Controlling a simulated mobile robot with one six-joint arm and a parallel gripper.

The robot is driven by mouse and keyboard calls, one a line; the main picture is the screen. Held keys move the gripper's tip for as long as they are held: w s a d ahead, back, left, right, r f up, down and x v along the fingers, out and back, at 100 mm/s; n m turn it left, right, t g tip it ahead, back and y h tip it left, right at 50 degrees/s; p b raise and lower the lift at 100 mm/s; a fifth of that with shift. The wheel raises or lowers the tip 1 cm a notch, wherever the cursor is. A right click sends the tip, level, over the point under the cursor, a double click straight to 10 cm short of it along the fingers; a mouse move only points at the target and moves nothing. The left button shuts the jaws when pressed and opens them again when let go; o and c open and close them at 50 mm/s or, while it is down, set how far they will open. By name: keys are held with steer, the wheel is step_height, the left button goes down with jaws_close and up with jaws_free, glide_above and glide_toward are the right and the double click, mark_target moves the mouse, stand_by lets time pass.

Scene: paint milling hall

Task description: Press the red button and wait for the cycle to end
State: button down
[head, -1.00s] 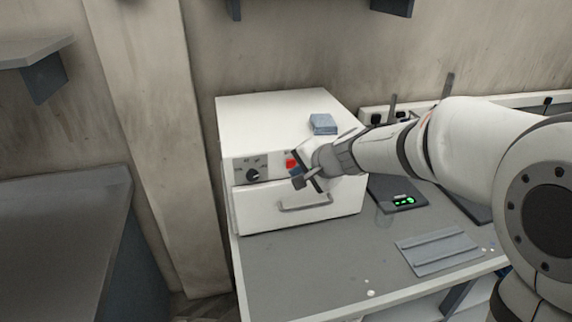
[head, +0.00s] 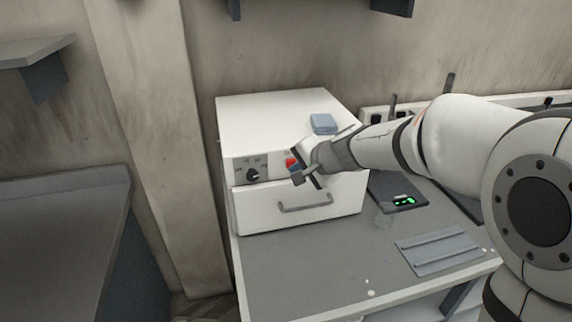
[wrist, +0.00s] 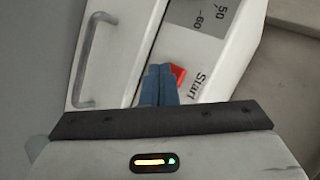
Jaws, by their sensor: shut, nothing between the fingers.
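The white machine (head: 270,120) stands on the grey bench, with a dark knob (head: 253,174) and a drawer handle (head: 305,205) on its front. The red button (head: 291,162) is on its upper front panel, partly hidden by my gripper (head: 296,177). In the wrist view the red button (wrist: 178,73) sits beside the "Start" label. My gripper (wrist: 158,72) is shut with its blue fingertips together at the button, covering part of it. I cannot tell whether they touch or press it. The drawer front looks closed.
A blue folded cloth or block (head: 323,123) lies on top of the machine. A dark scale with a green display (head: 403,201) and a grey ridged plate (head: 440,251) are on the bench right of it. The bench front is mostly clear.

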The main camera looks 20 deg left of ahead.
steer(key=shift+w+a, duration=0.2)
steer(key=shift+w, duration=0.15)
stand_by(0.4)
stand_by(0.3)
steer(key=shift+s+d+b, duration=0.45)
steer(key=shift+s, duration=0.25)
steer(key=shift+s, duration=0.1)
steer(key=s+d, duration=0.1)
steer(key=s+b, duration=0.1)
steer(key=s+d, duration=0.1)
steer(key=s, duration=0.1)
steer(key=shift+d+b, duration=0.3)
steer(key=shift+b, duration=0.05)
stand_by(0.3)
